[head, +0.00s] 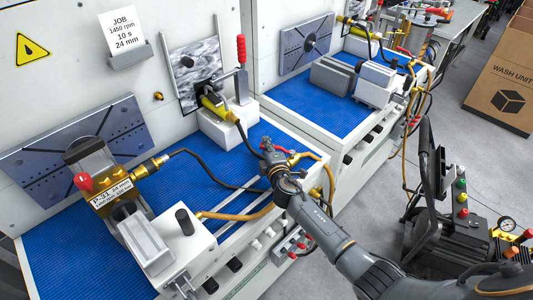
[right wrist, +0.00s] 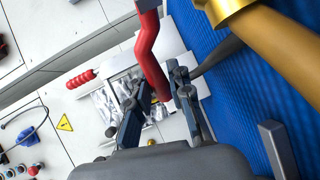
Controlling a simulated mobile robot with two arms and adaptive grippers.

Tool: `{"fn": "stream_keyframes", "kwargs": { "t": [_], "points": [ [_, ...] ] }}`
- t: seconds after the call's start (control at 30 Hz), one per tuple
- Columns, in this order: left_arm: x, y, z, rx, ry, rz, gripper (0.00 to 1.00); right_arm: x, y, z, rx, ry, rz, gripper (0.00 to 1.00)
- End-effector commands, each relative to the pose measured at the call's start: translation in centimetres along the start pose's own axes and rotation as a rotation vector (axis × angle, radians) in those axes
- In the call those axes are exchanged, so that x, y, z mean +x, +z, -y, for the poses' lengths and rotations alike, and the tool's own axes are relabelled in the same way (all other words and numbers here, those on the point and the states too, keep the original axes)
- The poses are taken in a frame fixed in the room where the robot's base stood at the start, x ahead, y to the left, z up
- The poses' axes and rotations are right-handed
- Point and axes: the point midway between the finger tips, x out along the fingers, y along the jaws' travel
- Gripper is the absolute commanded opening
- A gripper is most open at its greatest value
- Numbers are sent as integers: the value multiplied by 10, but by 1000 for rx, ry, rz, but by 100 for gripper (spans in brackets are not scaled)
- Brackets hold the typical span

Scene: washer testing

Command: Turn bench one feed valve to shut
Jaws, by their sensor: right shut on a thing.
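A red valve lever (head: 283,150) shows beside my right gripper (head: 270,152) at the right front edge of the near bench. In the right wrist view, the bent red lever (right wrist: 149,58) runs down between the two fingers of my right gripper (right wrist: 160,98). The gripper is shut on the lever near its lower end. The valve body is not clear in either view, so I cannot tell the valve's exact setting. My left gripper is not in view.
A brass fitting (right wrist: 228,8) and thick tan hose (right wrist: 280,48) lie close by the lever. The near bench has a blue mat (head: 190,165), a black cable and a white block with a yellow-black tool (head: 215,108). A wash unit carton (head: 503,75) stands at far right.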

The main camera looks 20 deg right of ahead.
Motion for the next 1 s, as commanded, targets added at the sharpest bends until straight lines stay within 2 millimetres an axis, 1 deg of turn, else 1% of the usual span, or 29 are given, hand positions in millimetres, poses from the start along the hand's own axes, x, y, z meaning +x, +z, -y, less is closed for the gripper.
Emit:
{"fn": "stream_keyframes", "kwargs": {
  "t": [0.03,0.2,0.5,0.7,0.83,1.0],
  "points": [
    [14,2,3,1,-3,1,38,5,0,7,14,5,43,0],
    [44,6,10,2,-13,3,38,17,7,7,40,22,199,0],
    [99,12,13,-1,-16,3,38,32,21,2,78,47,440,0],
    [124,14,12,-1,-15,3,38,37,29,-2,96,57,550,0],
    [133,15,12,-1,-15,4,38,38,32,-4,103,62,596,0],
    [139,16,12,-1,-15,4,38,39,35,-7,108,65,628,0]
  ]
}}
